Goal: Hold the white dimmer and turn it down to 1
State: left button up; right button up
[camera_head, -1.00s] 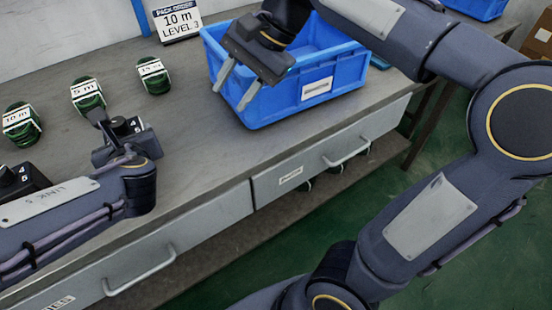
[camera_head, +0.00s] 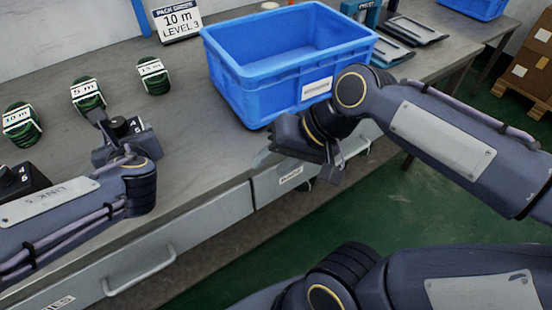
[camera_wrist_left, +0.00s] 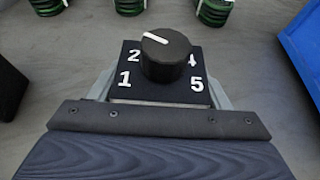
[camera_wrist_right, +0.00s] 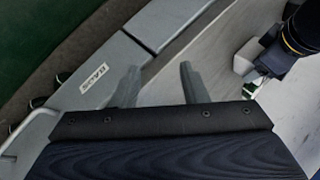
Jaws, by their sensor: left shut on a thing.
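My left gripper (camera_head: 118,140) is shut on a dimmer (camera_head: 120,125) on the bench; its two fingers also flank it in the left wrist view (camera_wrist_left: 162,88). The dimmer (camera_wrist_left: 140,88) looks black, not white, with white digits 1, 2, 4 and 5 visible. Its round black knob (camera_wrist_left: 166,58) has a white pointer line aimed to the upper left, a little above the 2. The 3 is hidden behind the knob. My right gripper (camera_head: 335,165) is empty by the bench's front edge. Its fingers are spread apart in the right wrist view (camera_wrist_right: 158,85).
Another black dimmer (camera_head: 14,180) stands at the left. Several green cable coils (camera_head: 88,95) lie behind the held dimmer. A blue crate (camera_head: 255,95) stands right of centre. Drawers (camera_head: 210,220) line the bench front.

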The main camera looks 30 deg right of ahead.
dwell(0.5)
jog(key=w+r+m+g+y, duration=0.1)
jog(key=w+r+m+g, duration=0.1)
jog(key=w+r+m, duration=0.5)
notch_tip(320, 180, up, 10)
jog(key=m+g+h, duration=0.2)
jog(key=m, duration=0.5)
send_over(117, 121)
jog(key=d, duration=0.5)
jog(key=x, duration=1.1)
jog(key=shift+s+a+f, duration=0.15)
jog(key=shift+s+a, duration=0.2)
jog(key=shift+s, duration=0.1)
jog(key=c, duration=0.7)
